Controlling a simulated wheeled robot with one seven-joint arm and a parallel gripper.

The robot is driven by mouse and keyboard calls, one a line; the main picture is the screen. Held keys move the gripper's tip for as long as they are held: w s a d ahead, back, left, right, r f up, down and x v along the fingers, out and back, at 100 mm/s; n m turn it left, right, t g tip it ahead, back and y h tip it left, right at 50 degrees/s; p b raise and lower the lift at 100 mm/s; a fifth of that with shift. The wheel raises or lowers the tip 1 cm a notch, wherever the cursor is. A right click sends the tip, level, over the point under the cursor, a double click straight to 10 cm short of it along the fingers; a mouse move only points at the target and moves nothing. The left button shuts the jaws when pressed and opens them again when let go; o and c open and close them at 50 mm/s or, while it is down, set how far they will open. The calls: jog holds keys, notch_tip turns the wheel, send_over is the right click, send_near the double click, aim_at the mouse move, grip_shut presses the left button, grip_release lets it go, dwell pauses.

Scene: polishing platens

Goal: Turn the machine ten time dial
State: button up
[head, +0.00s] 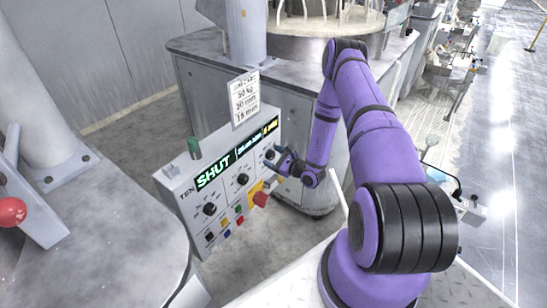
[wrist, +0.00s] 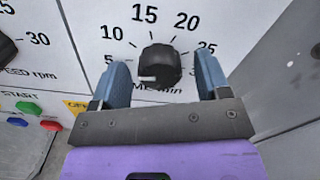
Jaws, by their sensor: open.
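The time dial (wrist: 160,66) is a black knob with a white pointer line, ringed by numbers from 5 to 25 and labelled in min. Its pointer faces the lower left in the wrist view. My gripper (wrist: 161,75) is open, with one blue finger on each side of the dial and a gap visible on both sides. In the head view my gripper (head: 287,163) is at the right end of the machine ten panel (head: 172,181). The panel displays read SHUT and further small text. My fingers partly cover the dial's surroundings there.
Two more black dials (head: 209,208) (head: 242,179) sit left on the panel, above coloured buttons. A red emergency button (head: 261,199) on yellow is below my gripper. A paper sign (head: 244,98) stands above the panel. A grey cabinet side (wrist: 290,85) is close on the right.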

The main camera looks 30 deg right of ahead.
jog(key=c, duration=0.9)
jog(key=shift+m, duration=0.3)
jog(key=m, duration=0.2)
jog(key=shift+m, duration=0.4)
jog(key=m, duration=0.4)
jog(key=shift+m, duration=0.3)
jog(key=m, duration=0.4)
jog(key=shift+m, duration=1.8)
jog(key=shift+f, duration=0.1)
